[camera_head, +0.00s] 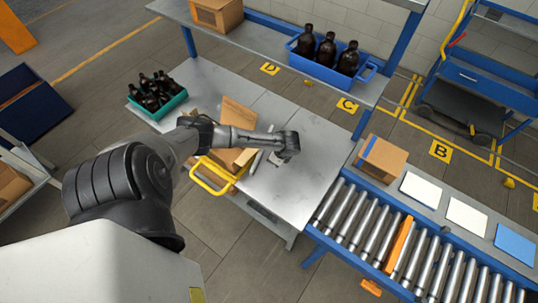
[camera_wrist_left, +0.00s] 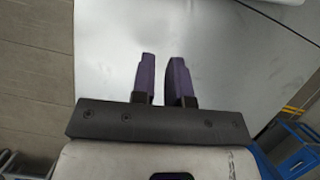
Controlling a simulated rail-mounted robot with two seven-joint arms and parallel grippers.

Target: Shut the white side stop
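I cannot single out a white side stop for sure. An orange bar (camera_head: 401,246) lies across the rollers of the conveyor, and a white panel (camera_head: 421,188) lies on the ledge behind them. A second white panel (camera_head: 467,217) is to its right. My left arm reaches over the grey metal table (camera_head: 318,170). My left gripper (camera_head: 276,157) is low over that table, small and partly hidden in the head view. In the left wrist view its two dark purple fingers (camera_wrist_left: 163,80) stand apart with nothing between them. My right gripper is not in view.
An open cardboard box (camera_head: 238,116) and yellow handle (camera_head: 212,178) are by my left forearm. A teal crate (camera_head: 157,106) of bottles stands at the table's far left. A blue crate (camera_head: 332,68) of bottles is on the shelf. A carton (camera_head: 382,159) stands by the conveyor.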

